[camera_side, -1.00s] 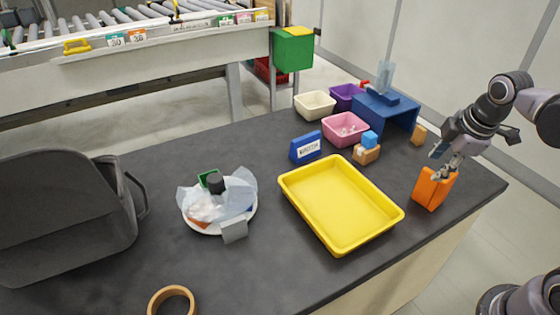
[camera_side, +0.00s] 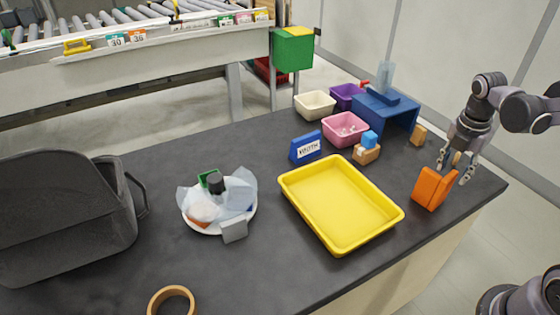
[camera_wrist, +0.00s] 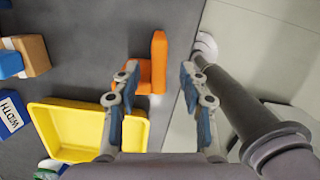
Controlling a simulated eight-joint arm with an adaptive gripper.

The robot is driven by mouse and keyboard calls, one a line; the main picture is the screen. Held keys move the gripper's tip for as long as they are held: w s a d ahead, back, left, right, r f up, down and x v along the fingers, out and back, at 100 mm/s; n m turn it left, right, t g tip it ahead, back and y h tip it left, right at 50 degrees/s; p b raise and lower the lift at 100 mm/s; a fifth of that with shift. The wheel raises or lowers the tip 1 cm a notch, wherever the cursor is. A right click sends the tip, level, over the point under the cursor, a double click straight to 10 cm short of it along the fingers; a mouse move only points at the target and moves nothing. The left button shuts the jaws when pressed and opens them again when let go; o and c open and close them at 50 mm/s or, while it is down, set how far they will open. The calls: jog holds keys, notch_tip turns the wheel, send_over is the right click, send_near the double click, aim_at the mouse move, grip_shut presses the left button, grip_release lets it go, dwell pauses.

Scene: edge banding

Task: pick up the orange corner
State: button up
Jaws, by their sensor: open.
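The orange corner (camera_side: 433,188) stands on the dark table near its right edge, to the right of the yellow tray (camera_side: 390,217). In the wrist view the orange corner (camera_wrist: 158,62) is an L-shaped piece lying ahead of the fingertips, between their lines. My gripper (camera_side: 457,173) is open and empty, pointing down just behind and above the orange corner in the side view. In the wrist view my gripper (camera_wrist: 160,85) has its two fingers spread wide. The left finger overlaps part of the orange corner's short arm; I cannot tell whether they touch.
Wooden and blue blocks (camera_side: 367,147), a blue sign (camera_side: 305,148), a pink bin (camera_side: 346,129) and a blue stand (camera_side: 386,108) stand behind the tray. A small tan block (camera_side: 418,135) is behind my gripper. The table's right edge is close to the orange corner.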

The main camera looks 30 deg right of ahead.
aim_at(431, 189)
jog(key=shift+w+d+f, duration=0.1)
jog(key=shift+d+f, duration=0.1)
jog(key=shift+f, duration=1.55)
jog(key=shift+d+f, duration=0.2)
jog(key=shift+f, duration=1.55)
jog(key=shift+c, duration=0.3)
grip_shut()
